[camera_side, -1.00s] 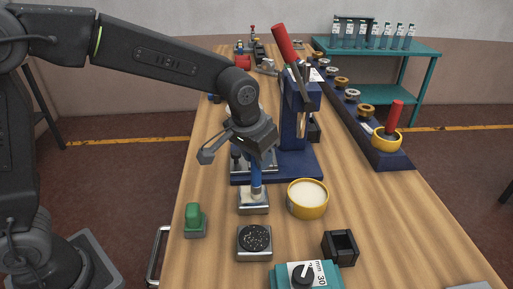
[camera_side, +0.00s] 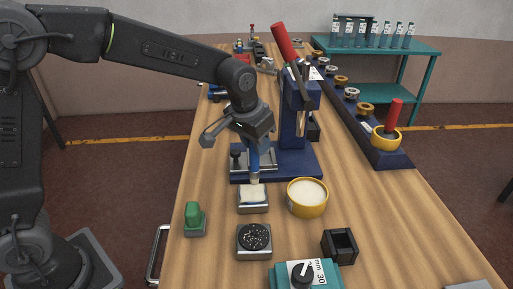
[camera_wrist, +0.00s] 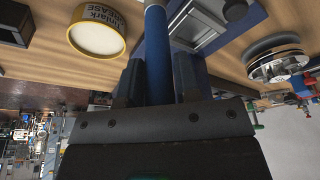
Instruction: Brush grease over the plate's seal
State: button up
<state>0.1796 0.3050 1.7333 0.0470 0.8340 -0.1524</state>
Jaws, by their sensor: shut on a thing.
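My gripper (camera_side: 255,146) is shut on a blue-handled brush (camera_side: 254,164), which points down. In the wrist view the brush handle (camera_wrist: 157,60) runs between the two dark fingers. The brush's pale tip is just above or at the back edge of a small grey block with a cream top (camera_side: 253,194); I cannot tell if they touch. A yellow tub of pale grease (camera_side: 307,209) stands to its right, and its label shows in the wrist view (camera_wrist: 118,43). A metal plate (camera_side: 273,158) lies on the blue press base behind the brush, partly hidden. No seal is clearly identifiable.
A blue press with a red lever (camera_side: 286,42) stands behind. In front are a grey block with a speckled black disc (camera_side: 254,237), a green-topped block (camera_side: 194,217), a black open box (camera_side: 340,246) and a teal dial unit (camera_side: 305,275). A ring rack (camera_side: 388,157) runs along the right.

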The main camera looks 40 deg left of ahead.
jog(key=shift+r, duration=4.05)
jog(key=shift+d, duration=0.1)
